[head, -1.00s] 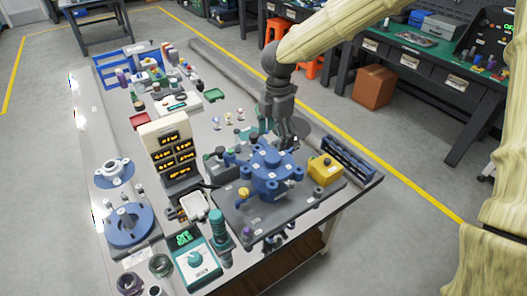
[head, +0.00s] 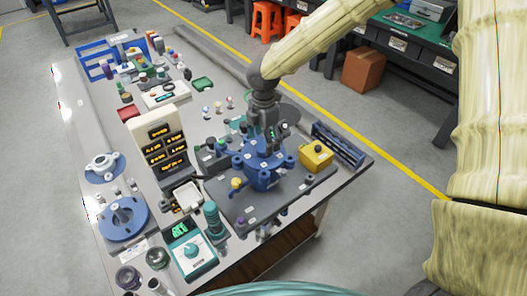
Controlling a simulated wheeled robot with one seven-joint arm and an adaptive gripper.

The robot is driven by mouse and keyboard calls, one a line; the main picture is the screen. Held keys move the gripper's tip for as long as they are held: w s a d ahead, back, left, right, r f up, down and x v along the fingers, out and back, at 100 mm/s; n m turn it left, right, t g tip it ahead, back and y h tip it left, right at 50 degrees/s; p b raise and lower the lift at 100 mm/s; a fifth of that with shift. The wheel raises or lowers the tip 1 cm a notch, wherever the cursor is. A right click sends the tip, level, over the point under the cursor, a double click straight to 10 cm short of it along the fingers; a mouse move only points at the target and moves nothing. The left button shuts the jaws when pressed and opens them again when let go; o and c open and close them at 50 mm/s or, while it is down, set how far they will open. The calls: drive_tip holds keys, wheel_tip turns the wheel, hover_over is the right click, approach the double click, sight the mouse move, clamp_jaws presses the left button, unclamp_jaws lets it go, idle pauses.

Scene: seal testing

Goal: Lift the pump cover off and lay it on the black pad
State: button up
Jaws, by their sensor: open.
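The blue pump cover (head: 262,178), with several lugs around its rim, sits on the pump on a dark grey base plate (head: 285,203). My gripper (head: 268,143) points down over the cover's upper part. Its fingers are open, and their tips overlap the cover's top in the picture; I cannot tell whether they touch it. A dark round pad (head: 289,115) lies on the table behind my gripper and is partly hidden by it. It may be the black pad.
A yellow box (head: 316,156) stands right of the pump, beside a blue rack (head: 339,146). A display tower (head: 160,143) stands to the left. A teal-topped device (head: 192,253) and a teal cylinder (head: 213,218) are in front. The table's far right strip is mostly clear.

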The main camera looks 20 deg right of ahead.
sight(264, 146)
drive_tip(key=shift+f+p, duration=0.3)
drive_tip(key=shift+f, duration=1.25)
clamp_jaws()
drive_tip(key=shift+r, duration=0.15)
